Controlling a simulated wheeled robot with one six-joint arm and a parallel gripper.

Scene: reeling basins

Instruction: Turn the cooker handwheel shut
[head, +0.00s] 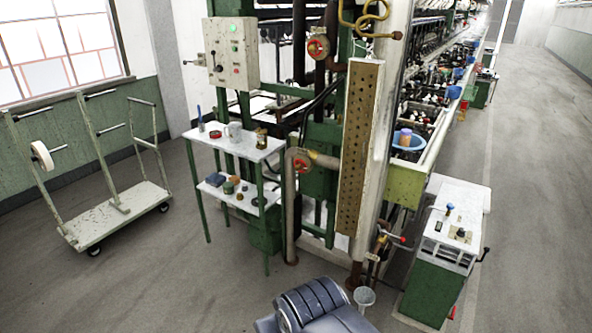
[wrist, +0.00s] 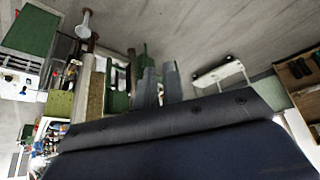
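Two red handwheels show in the head view. The upper handwheel (head: 318,47) sits on a dark vertical pipe at the green frame. The lower handwheel (head: 301,164) sits on a pipe with a brass fitting, right of the small table. I cannot tell from the pictures which is the cooker's. My gripper (wrist: 160,76) shows in the wrist view as two grey fingers with a narrow gap between them, nothing visible held. It is away from both handwheels; neither is clearly made out in the wrist view.
A small white-topped table (head: 238,144) with cups and tins stands left of the lower wheel. A perforated panel (head: 358,150) and a red-handled valve (head: 400,240) are to the right. A funnel (head: 364,297) stands low ahead. A white trolley (head: 115,215) is left; floor between is clear.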

